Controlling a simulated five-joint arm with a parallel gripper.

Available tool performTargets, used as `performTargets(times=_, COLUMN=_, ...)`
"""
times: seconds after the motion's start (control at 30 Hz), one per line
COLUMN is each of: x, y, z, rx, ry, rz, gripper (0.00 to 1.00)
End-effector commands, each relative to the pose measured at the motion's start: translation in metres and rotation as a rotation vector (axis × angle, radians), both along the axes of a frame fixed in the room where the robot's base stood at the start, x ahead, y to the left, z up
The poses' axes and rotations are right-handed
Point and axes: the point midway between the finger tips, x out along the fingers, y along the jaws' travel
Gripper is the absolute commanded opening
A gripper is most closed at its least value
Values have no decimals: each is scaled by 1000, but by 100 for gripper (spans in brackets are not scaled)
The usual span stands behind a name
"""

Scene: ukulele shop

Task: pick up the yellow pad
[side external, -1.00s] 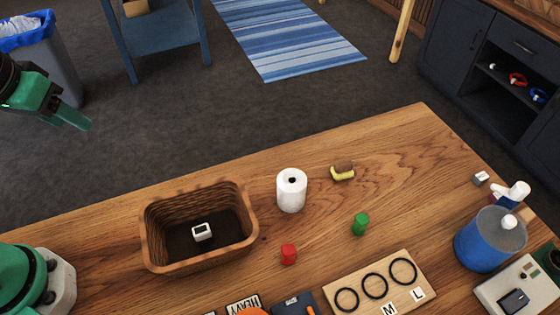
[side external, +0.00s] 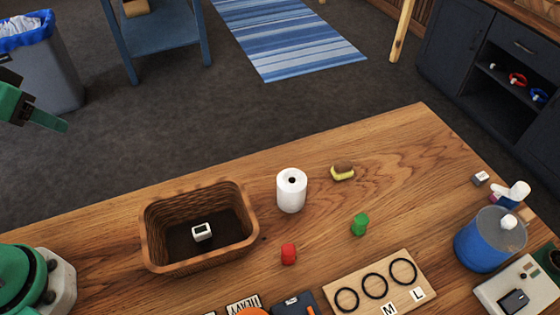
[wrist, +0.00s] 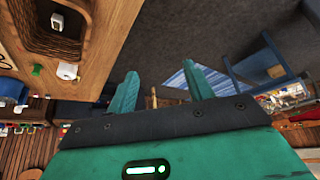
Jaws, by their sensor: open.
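The yellow pad (side external: 343,174) is a small block with a brown top. It lies on the wooden table near its far edge in the side view, right of a white paper roll (side external: 291,190). I cannot make it out in the wrist view. My gripper (side external: 52,122) is raised at the far left of the side view, beyond the table's far edge and well away from the pad. In the wrist view my gripper (wrist: 160,86) has its two teal fingers apart with nothing between them.
A wicker basket (side external: 150,225) holding a small white device (side external: 202,231) stands at the table's left. A red piece (side external: 288,254) and a green piece (side external: 360,224) stand nearer than the pad. A blue canister (side external: 478,245) is at right. Bare wood surrounds the pad.

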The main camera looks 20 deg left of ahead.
Motion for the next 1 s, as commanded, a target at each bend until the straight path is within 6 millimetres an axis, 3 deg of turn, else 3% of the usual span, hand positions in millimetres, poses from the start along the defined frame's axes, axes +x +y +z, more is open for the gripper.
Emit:
performTargets(times=0.1, x=0, y=0, z=0, rx=0, ry=0, rz=0, gripper=52)
performTargets(times=0.17, x=0, y=0, z=0, rx=0, ry=0, rz=0, gripper=62)
performTargets(times=0.63, x=7, y=-3, z=2, rx=1, ry=-2, rz=-17, gripper=62)
performTargets(times=0.77, x=22, y=-10, z=6, rx=5, ry=-7, rz=-50, gripper=62)
performTargets(times=1.0, x=67, y=-35, z=13, rx=15, ry=-24, rz=-149, gripper=62)
